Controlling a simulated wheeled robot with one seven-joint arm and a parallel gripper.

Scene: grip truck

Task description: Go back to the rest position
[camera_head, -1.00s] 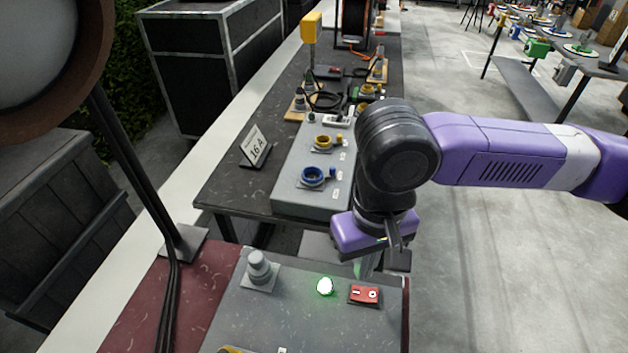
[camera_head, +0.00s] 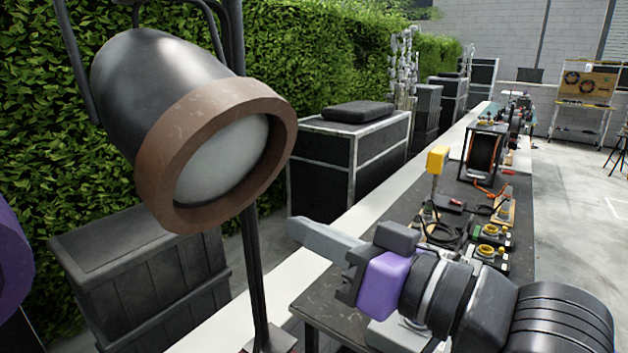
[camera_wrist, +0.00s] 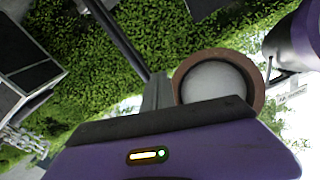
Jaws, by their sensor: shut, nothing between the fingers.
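My gripper (camera_head: 322,237) is raised in front of the bench in the head view, pointing left toward the large lamp. Its fingers are together and hold nothing. In the wrist view the closed fingers (camera_wrist: 157,92) stand up past the purple gripper body, just left of the lamp's face. The panel with the green light and red switch is not in view now.
A large black stage lamp (camera_head: 200,120) with a brown rim hangs on a dark stand at the left. A dark crate (camera_head: 140,270) stands below it. Black cases (camera_head: 350,150) line the hedge. The bench (camera_head: 330,305) carries sockets, a yellow box (camera_head: 437,160) and a cable reel (camera_head: 484,152).

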